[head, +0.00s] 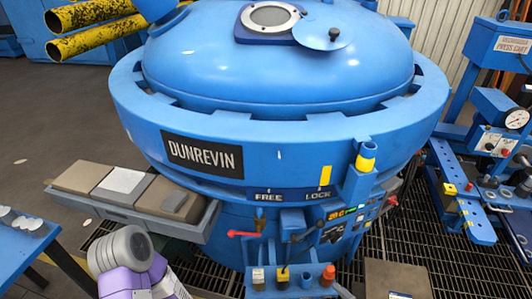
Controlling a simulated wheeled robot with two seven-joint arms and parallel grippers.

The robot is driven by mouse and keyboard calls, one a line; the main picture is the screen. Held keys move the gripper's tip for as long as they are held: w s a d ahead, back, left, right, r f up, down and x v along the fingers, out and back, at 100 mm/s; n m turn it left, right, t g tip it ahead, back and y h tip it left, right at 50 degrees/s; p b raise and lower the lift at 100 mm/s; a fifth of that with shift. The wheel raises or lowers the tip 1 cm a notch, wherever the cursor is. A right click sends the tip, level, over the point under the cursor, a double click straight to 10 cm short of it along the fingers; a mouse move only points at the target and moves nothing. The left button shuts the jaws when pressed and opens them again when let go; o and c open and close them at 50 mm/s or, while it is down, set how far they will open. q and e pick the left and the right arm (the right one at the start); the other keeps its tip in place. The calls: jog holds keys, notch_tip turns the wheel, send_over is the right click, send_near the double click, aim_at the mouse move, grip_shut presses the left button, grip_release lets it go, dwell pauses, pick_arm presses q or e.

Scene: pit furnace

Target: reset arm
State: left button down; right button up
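Part of one of my arms, a grey rounded joint with purple links, shows at the bottom left of the head view. No fingers show on it. Neither of my grippers is in view, so I cannot see whether they are open, shut or holding anything. The arm part is in front of the blue pit furnace (350,128) and below its side tray (203,232). The furnace has a domed lid (200,55) and a DUNREVIN nameplate (202,155).
A blue press cart (482,225) stands at the right. A blue table (14,262) is at the left edge. Yellow pipes (95,36) are at the upper left. Dark grating covers the floor around the furnace.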

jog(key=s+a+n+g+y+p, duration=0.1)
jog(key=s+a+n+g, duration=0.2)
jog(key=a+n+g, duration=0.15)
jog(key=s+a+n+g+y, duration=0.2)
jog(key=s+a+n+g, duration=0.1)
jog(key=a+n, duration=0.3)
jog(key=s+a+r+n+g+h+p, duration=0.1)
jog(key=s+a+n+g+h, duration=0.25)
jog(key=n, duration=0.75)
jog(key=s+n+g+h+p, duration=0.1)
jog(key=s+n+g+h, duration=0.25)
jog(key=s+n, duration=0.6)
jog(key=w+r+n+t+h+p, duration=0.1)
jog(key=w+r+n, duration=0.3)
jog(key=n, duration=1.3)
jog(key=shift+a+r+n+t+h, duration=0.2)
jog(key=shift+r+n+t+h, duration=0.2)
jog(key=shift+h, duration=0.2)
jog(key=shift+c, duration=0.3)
